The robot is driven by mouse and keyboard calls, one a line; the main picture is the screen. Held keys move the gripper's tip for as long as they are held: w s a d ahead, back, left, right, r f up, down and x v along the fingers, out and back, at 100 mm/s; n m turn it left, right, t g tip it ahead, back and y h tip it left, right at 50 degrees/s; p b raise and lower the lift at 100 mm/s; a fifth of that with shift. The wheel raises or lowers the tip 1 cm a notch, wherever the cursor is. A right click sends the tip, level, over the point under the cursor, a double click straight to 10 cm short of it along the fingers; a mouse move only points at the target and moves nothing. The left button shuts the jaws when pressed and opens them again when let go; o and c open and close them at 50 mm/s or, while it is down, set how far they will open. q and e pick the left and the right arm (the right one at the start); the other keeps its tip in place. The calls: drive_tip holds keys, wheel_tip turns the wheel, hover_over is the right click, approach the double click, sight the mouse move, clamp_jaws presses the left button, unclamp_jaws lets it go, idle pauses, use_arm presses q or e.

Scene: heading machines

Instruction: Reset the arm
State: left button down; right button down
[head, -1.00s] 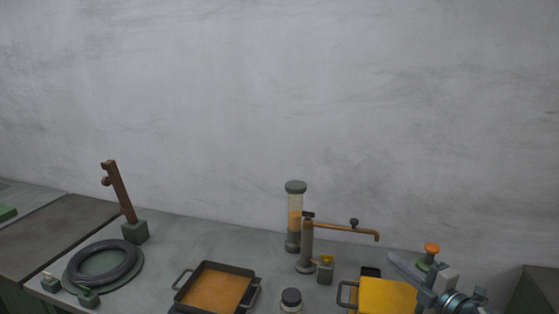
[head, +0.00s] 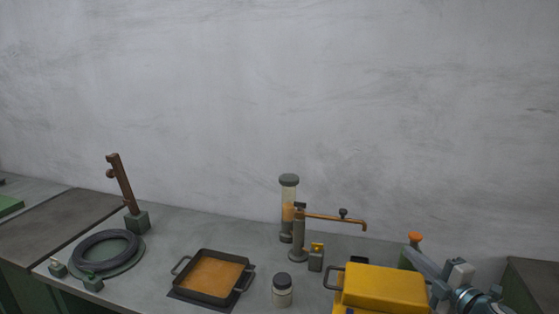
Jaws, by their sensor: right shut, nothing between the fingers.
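My right gripper (head: 412,254) comes in from the lower right, its thin fingers pointing up and left. It is shut and holds nothing. It is just right of and behind the yellow box (head: 381,288), close to the orange-topped knob (head: 415,238), whose lower part it covers. I cannot tell whether it touches either one. My left gripper is not in view.
The bench between hose and pan is clear.

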drive_tip(key=d+r+m+t+h, duration=0.15)
drive_tip(key=d+m+h, duration=0.85)
drive_tip(key=d, duration=2.3)
drive_tip(key=s+a+f+m+g, duration=0.1)
drive_tip(key=s+f+m+g, duration=0.15)
drive_tip(key=f, duration=1.05)
drive_tip(key=s+a+f+m+g, duration=0.2)
drive_tip(key=s+f, duration=0.1)
drive_tip(key=f, duration=1.1)
drive_tip(key=s+a+f+m+g+y, duration=0.15)
drive_tip(key=s+a+f, duration=0.35)
drive_tip(key=s+f, duration=0.55)
drive_tip(key=s+a+f+g, duration=0.3)
drive_tip(key=s+a+f, duration=0.3)
drive_tip(key=f, duration=0.7)
drive_tip(key=s+a+f+m+g, duration=0.1)
drive_tip(key=s+a+f+g, duration=0.3)
drive_tip(key=s+f, duration=0.7)
drive_tip(key=s+a+f+g, duration=0.1)
drive_tip(key=s+a+f, duration=0.5)
drive_tip(key=s+a, duration=0.2)
drive_tip(key=s+a+f+g+y+b, duration=0.1)
drive_tip(key=s+a+f, duration=0.4)
drive_tip(key=s, duration=0.8)
drive_tip(key=s+a+f+g+y+b, duration=0.1)
drive_tip(key=s+a+f+g, duration=0.1)
drive_tip(key=s+a+f, duration=0.4)
drive_tip(key=s+a, duration=0.5)
drive_tip(key=shift+f+m, duration=0.3)
